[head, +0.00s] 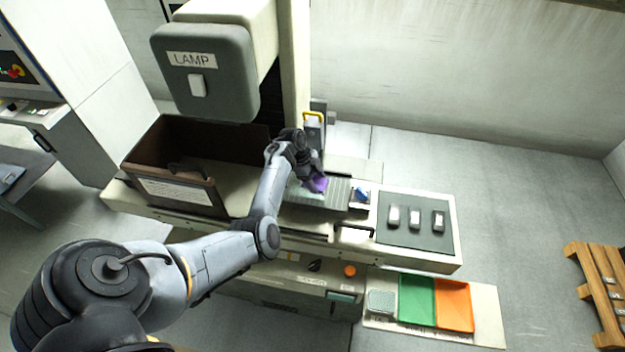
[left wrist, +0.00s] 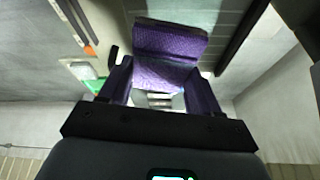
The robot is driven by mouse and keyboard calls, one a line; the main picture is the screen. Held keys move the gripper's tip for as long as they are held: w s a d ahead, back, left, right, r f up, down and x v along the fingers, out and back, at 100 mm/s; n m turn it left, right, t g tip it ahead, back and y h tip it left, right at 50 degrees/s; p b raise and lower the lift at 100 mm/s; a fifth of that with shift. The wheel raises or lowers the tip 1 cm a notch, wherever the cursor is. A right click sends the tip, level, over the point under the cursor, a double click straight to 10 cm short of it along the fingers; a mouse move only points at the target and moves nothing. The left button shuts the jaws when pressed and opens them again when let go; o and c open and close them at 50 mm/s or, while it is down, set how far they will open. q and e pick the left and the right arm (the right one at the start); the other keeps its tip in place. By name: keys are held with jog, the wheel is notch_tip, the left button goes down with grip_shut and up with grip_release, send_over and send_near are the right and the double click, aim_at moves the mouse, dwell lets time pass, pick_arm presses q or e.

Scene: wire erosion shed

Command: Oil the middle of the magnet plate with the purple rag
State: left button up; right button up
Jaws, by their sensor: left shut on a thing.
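The magnet plate (head: 339,192) is a grey, finely striped slab lying on the machine bed. My left gripper (head: 314,177) is over its left-to-middle part, shut on the purple rag (head: 318,185). The rag hangs low at the plate; I cannot tell whether it touches. A paler, shiny patch shows on the plate left of the rag. In the left wrist view the purple rag (left wrist: 168,43) spreads out beyond the fingers, with purple also along both finger sides. My right gripper is not in view.
A blue item (head: 362,193) sits in a small holder right of the plate. A dark mat (head: 412,240) carries three small blocks. The brown open box (head: 172,192) stands left of my forearm, below the lamp head (head: 205,75). Green (head: 416,298) and orange (head: 453,305) trays lie in front.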

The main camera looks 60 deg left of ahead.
pick_arm(q)
notch_tip(320, 180, up, 2)
jog(key=shift+r+p, duration=0.1)
jog(key=shift+p, duration=0.65)
jog(key=shift+d, duration=0.1)
